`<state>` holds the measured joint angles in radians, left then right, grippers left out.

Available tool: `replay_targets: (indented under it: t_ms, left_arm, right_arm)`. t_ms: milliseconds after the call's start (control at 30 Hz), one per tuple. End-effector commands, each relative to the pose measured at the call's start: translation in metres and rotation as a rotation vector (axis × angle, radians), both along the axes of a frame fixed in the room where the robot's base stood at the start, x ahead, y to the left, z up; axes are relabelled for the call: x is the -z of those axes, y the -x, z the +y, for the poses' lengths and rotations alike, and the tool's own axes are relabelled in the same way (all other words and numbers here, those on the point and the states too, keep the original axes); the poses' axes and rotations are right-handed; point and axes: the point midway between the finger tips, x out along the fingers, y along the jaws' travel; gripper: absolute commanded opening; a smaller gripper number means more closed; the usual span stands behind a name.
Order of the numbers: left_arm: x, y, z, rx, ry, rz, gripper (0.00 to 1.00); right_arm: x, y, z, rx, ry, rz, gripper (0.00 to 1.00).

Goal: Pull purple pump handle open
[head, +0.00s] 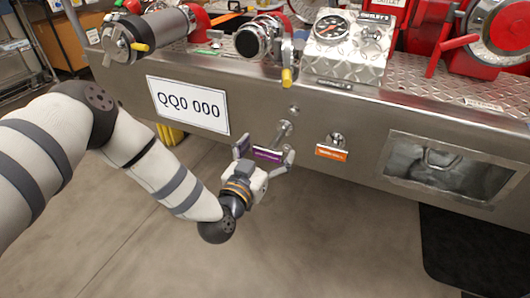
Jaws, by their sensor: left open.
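The purple pump handle (267,154) is a small purple-labelled pull plate on the front face of the metal bumper. A metal rod or knob (283,130) shows just above it. My left gripper (265,153) is open, with one finger at each side of the purple handle. Whether the fingers touch it I cannot tell. My left arm reaches in from the left, below the licence plate. My right gripper is out of view.
An orange-labelled handle (331,152) sits just right of the purple one. The white plate "QQ0 000" (188,105) is at the left. A pressure gauge (331,27) and hose fittings stand on top of the bumper. A recessed opening (447,168) is at the right. The floor below is clear.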

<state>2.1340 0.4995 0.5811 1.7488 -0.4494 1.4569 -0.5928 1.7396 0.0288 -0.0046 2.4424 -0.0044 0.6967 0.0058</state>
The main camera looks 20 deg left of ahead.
Motion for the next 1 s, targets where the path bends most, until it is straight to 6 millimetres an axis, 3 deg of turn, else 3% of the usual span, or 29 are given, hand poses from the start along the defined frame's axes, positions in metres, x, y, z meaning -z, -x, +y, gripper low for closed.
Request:
replay_targets:
  t_ms: [67,300,500,633,1000]
  left_arm:
    - [0.001,0.008,0.0,0.001,0.0,0.003,0.87]
    - [0.001,0.071,0.002,0.002,0.001,0.005,0.87]
    - [0.001,0.11,0.004,0.001,0.001,0.004,0.87]
    - [0.0,0.119,0.005,0.0,0.0,0.002,0.87]
    - [0.0,0.12,0.004,0.0,0.0,0.001,0.87]
  right_arm:
    - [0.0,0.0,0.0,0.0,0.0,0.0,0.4]
    - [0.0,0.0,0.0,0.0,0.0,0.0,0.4]
    - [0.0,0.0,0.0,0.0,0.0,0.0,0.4]
    - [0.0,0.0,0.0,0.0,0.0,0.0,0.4]
    - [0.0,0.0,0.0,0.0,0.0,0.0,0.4]
